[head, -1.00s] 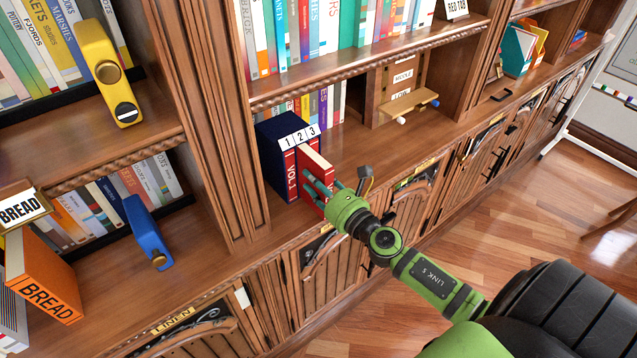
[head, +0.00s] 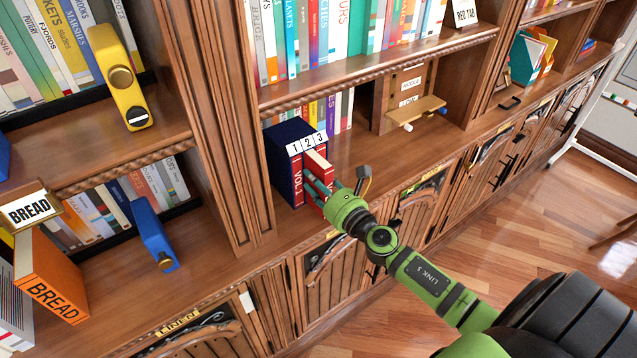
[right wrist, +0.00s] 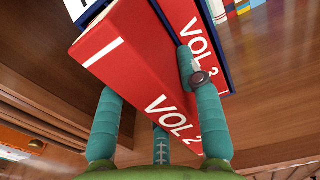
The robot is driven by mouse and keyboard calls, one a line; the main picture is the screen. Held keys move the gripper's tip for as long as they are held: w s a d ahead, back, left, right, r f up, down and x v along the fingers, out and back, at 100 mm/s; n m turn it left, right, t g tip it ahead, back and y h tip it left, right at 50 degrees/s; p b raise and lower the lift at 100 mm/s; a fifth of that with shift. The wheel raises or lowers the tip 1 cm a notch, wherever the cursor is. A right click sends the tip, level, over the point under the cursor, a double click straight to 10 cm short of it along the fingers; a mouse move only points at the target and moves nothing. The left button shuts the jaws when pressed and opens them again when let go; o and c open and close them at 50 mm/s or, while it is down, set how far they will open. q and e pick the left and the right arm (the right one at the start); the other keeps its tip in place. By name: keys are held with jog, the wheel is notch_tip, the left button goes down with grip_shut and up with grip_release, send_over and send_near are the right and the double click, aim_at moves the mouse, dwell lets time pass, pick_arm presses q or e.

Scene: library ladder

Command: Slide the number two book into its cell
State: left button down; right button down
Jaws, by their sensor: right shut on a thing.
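The navy slipcase (head: 279,168) stands on the lower shelf with white labels 1, 2 and 3 along its top front edge. A red VOL 1 book (head: 297,183) sits in its left cell. The red number two book (head: 317,163), with a pale top, sticks out of the case front beside it. My right gripper (head: 320,187) is shut on its outer end. In the right wrist view the VOL 2 book (right wrist: 135,70) lies between my teal fingers (right wrist: 160,115), partly in the case. Another red VOL book (right wrist: 195,35) stands beside it. My left gripper is out of view.
A wooden stand with a small ledge (head: 417,112) is right of the case, with bare shelf between. A wooden upright (head: 232,150) is to the left. Book rows fill the shelf above (head: 340,40). Cabinet doors (head: 335,270) lie below the shelf edge.

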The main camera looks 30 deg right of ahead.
jog(key=shift+w+r, duration=0.1)
jog(key=shift+w, duration=0.35)
jog(key=c, duration=0.7)
grip_release()
jog(key=shift+a, duration=0.1)
jog(key=s, duration=0.8)
jog(key=s+d, duration=0.1)
jog(key=s, duration=0.3)
